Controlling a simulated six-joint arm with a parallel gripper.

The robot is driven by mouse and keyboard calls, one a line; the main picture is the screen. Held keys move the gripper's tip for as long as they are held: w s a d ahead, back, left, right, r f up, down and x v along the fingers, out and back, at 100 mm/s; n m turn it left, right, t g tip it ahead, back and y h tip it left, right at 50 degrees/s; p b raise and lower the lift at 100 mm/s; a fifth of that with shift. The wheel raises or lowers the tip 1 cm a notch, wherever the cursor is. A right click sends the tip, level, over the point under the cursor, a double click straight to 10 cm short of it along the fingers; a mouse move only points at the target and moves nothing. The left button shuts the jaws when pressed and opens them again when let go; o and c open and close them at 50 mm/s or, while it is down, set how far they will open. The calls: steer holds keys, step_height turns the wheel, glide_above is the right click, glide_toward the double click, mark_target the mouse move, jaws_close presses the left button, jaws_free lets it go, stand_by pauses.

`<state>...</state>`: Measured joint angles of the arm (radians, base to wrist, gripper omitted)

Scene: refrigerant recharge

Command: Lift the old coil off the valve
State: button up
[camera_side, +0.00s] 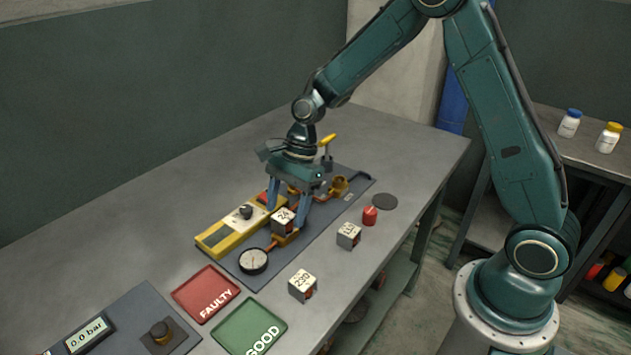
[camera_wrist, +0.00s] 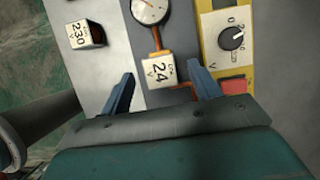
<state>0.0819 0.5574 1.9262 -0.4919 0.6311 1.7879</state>
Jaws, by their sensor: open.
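The coil on the valve (camera_side: 283,219) is a small block with a white face marked 24, on the dark mat among copper pipework. In the wrist view the coil (camera_wrist: 159,71) lies between my two blue fingers. My gripper (camera_side: 285,217) points down over it with one finger on each side. The jaws of my gripper (camera_wrist: 160,76) are open, with a gap visible beside the coil in the wrist view. The valve body is mostly hidden under the coil and behind my finger.
A round gauge (camera_side: 253,261) and a yellow meter (camera_side: 232,231) are close by. Two loose coils, one marked 230 (camera_side: 302,286) and another (camera_side: 348,236), stand to the right. A red FAULTY tray (camera_side: 203,281) and green GOOD tray (camera_side: 245,318) lie in front. A red cap (camera_side: 370,216) stands right.

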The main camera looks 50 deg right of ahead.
mark_target(284, 216)
steer(key=shift+x, duration=1.4)
steer(key=c, duration=1.1)
steer(key=shift+o, duration=0.2)
steer(key=shift+r, duration=0.2)
step_height(284, 216, up, 10)
steer(key=shift+f, duration=0.15)
